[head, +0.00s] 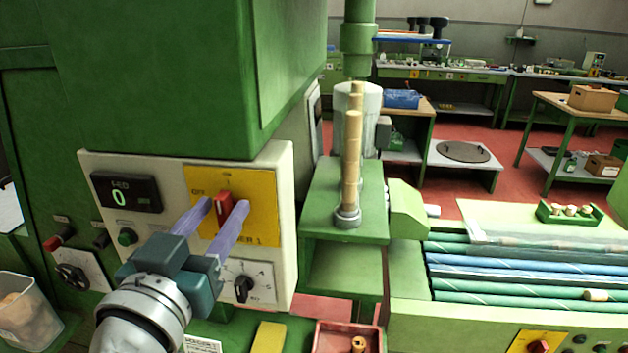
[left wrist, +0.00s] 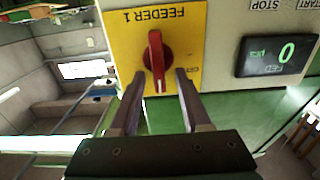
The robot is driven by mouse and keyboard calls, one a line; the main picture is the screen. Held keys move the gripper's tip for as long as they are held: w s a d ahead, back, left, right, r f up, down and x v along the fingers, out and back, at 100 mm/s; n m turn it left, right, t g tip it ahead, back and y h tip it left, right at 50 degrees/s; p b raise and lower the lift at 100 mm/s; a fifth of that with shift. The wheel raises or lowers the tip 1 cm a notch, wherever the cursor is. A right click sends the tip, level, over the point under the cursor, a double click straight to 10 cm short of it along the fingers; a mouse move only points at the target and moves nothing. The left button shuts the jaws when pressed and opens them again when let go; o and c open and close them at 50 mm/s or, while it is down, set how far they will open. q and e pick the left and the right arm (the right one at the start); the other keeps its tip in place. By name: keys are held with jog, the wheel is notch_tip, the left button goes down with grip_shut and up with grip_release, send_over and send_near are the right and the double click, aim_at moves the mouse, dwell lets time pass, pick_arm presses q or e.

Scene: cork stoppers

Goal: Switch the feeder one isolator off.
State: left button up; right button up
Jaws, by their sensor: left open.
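The feeder one isolator is a red rotary handle (head: 224,210) on a yellow plate (head: 262,190) marked FEEDER 1, on the pale control panel of a green machine. The handle stands upright, pointing to the top mark; OFF is lettered at the plate's upper left. My left gripper (head: 225,202) is open, with one finger on each side of the handle. In the left wrist view the plate is upside down; the handle (left wrist: 155,58) lies between the open fingertips (left wrist: 160,74), with gaps visible. Contact cannot be told. My right gripper is not in view.
A display reading 0 (head: 126,192) and a green button (head: 127,237) are left of the plate. A black selector (head: 243,288) sits below it. A second yellow plate with a red switch (head: 538,346) is at lower right. A cork stack (head: 351,165) stands right of the panel.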

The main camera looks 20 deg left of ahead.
pick_arm(q)
jog(key=shift+c, duration=0.2)
grip_shut()
dwell(0.5)
